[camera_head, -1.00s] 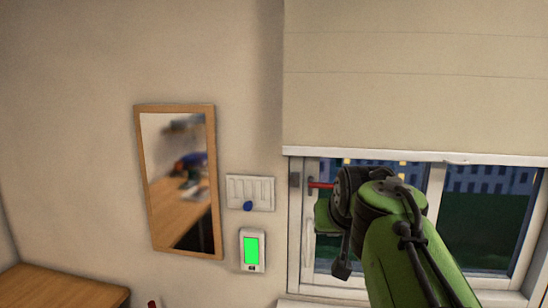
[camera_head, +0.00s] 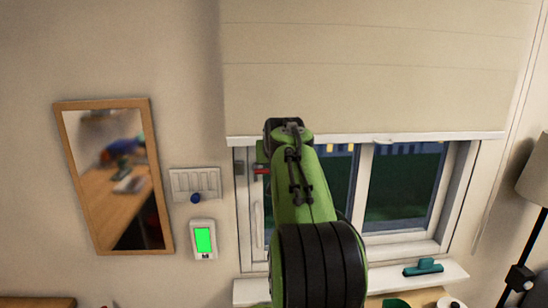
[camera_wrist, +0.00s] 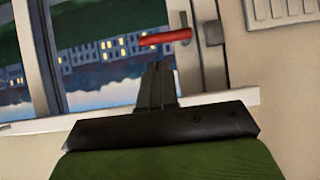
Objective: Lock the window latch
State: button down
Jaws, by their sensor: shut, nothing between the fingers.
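The window latch has a red handle (camera_wrist: 165,37) on a grey mount (camera_wrist: 181,24) at the window frame. In the wrist view, the handle lies roughly level, sticking out from the mount over the glass. My gripper (camera_wrist: 160,67) is shut and empty, with its dark fingertips close to the handle in the picture. I cannot tell whether they touch it. In the head view, the red handle (camera_head: 262,170) shows at the window's upper left, just left of my green arm. My arm hides the fingertips there. The window (camera_head: 403,190) appears closed.
A blind (camera_head: 370,60) hangs over the upper window. Left of it are a white switch panel (camera_head: 183,182), a device with a green screen (camera_head: 203,240) and a framed mirror (camera_head: 115,180). A teal object (camera_head: 423,267) lies on the sill. A lamp (camera_head: 535,170) stands at right.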

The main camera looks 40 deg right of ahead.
jog(key=p+x, duration=0.1)
jog(key=x, duration=0.4)
jog(key=shift+w+d+f, duration=0.15)
jog(key=shift+w+d, duration=0.05)
jog(key=shift+d, duration=0.1)
jog(key=shift+s+d+f+m+t+y, duration=0.2)
jog(key=shift+f+m+t+y, duration=0.1)
jog(key=shift+f+m, duration=0.1)
notch_tip(320, 180, down, 7)
jog(key=w+a+m+t+y+b, duration=0.1)
jog(key=m+t+y+b, duration=0.3)
jog(key=m+t+b, duration=0.3)
jog(key=shift+w+a+f+m+t, duration=0.2)
jog(key=shift+m+t, duration=0.7)
jog(key=shift+m, duration=0.9)
jog(key=shift+a, duration=0.15)
